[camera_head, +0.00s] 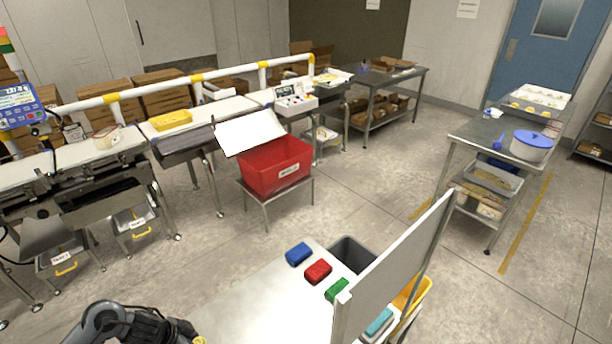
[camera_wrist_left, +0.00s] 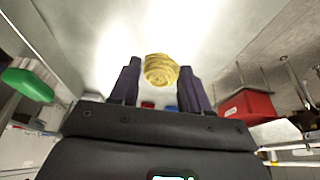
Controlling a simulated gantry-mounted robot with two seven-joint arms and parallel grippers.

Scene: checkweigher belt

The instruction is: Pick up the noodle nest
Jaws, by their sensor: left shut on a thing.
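The noodle nest (camera_wrist_left: 161,70) is a round, yellow coil of strands in the left wrist view. It sits between the two dark finger tips of my left gripper (camera_wrist_left: 160,82), which is shut on it. A white, shiny surface fills the view behind the nest; I cannot tell whether the nest touches it. In the head view my left arm comes in at the bottom edge, and its gripper is mostly cut off. A small yellow patch there (camera_head: 199,341) is probably the nest. My right gripper is not in view.
Blue (camera_head: 299,254), red (camera_head: 318,272) and green (camera_head: 337,290) blocks lie on the white table (camera_head: 250,300) ahead. An upright panel (camera_head: 395,270) stands at its right, with a grey bin (camera_head: 352,252) beyond the blocks. A red crate (camera_head: 275,168) stands farther back.

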